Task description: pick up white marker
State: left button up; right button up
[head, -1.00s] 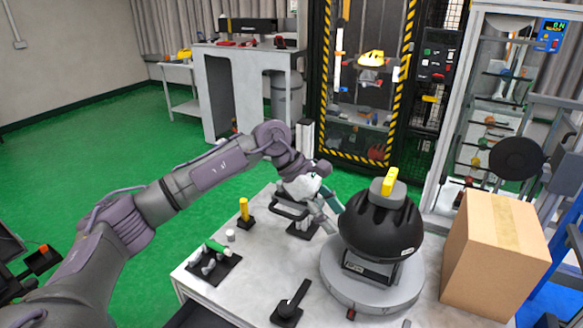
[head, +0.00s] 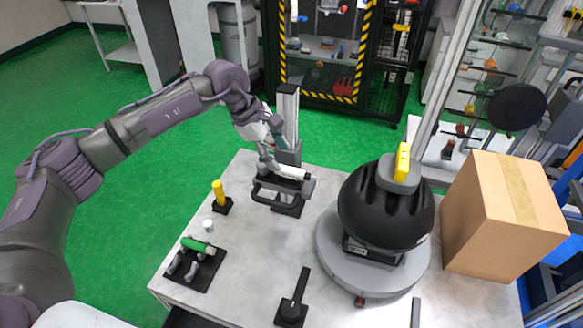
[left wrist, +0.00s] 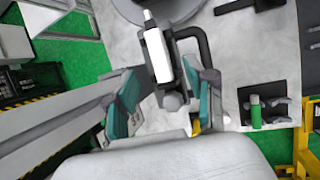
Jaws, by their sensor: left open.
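The white marker (head: 291,172) lies across the top of a black stand with a looped handle (head: 265,197) at the table's back edge. In the left wrist view the white marker (left wrist: 159,56) shows just beyond the fingertips, in line with the gap between them. My left gripper (head: 274,140) is open and empty, close above and behind the marker. Its teal fingers (left wrist: 165,95) stand apart in the left wrist view. Whether a finger touches the marker, I cannot tell. My right gripper is not in view.
A yellow cylinder (head: 219,194) stands on a small base, near a white cap (head: 208,225) and a green cylinder on a rack (head: 197,246). A black dome (head: 385,210) and a cardboard box (head: 500,215) fill the right. A tall column (head: 287,115) rises behind the marker.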

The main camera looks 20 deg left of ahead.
aim_at(290, 169)
pick_arm(q)
jog(key=shift+w+f, duration=0.15)
jog(key=shift+f, duration=0.25)
jog(key=shift+w+d+f+p, duration=0.1)
jog(key=shift+d+f+p, duration=0.35)
jog(key=shift+p, duration=0.15)
jog(key=p+x, duration=0.1)
jog(key=x, duration=0.2)
jog(key=shift+d+f+p, duration=0.15)
jog(key=shift+f+p, duration=0.15)
jog(key=shift+p, duration=0.05)
jog(key=shift+w+f, duration=0.1)
jog(key=shift+f, duration=0.15)
grip_shut()
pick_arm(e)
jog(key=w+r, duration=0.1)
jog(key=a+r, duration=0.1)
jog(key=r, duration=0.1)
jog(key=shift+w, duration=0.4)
